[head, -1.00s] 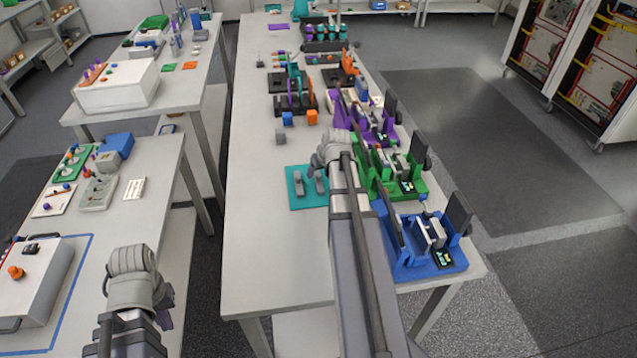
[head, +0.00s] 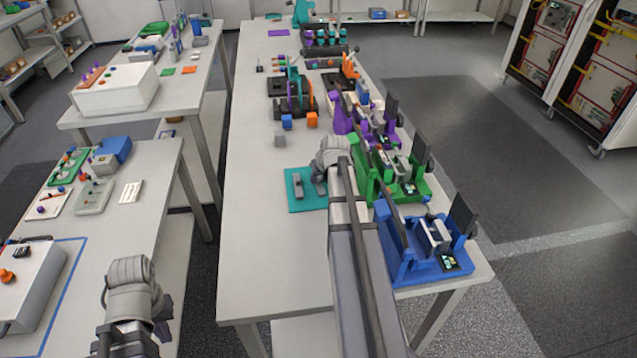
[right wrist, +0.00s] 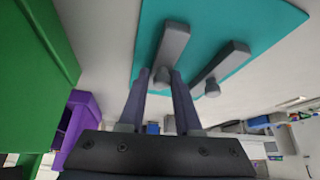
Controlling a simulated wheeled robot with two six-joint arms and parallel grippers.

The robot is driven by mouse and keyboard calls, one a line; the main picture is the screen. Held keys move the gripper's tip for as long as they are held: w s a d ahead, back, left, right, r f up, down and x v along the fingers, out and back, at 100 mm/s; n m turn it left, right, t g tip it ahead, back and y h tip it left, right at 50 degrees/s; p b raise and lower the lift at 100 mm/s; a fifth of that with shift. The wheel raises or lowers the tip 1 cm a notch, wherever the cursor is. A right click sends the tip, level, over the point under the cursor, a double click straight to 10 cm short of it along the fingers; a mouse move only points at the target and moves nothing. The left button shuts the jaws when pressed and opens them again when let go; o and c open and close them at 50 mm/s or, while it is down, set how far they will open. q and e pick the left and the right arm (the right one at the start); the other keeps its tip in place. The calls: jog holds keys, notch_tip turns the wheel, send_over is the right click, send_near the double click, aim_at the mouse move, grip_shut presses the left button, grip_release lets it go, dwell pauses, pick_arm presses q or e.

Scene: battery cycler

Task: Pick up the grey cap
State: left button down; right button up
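On the teal mat (head: 291,205) lie two small grey bar-shaped pieces. The left one (head: 298,186) is clear in the head view, and the other is partly behind my right wrist. In the right wrist view each piece has a round knob at one end. My right gripper (right wrist: 160,75) is open, with its two fingertips on either side of the knob of one grey piece (right wrist: 172,45). Contact cannot be told. A grey cube (head: 280,140) stands beyond the mat. Which grey item is the cap is unclear. My left gripper (head: 162,322) is mostly hidden by its own wrist.
Blue (head: 287,121) and orange (head: 312,119) cubes stand beyond the grey cube. Blue (head: 425,268), green (head: 425,187) and purple (head: 342,120) fixtures line the table's right side. The table (head: 250,230) is bare left of the mat.

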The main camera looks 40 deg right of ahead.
grip_shut()
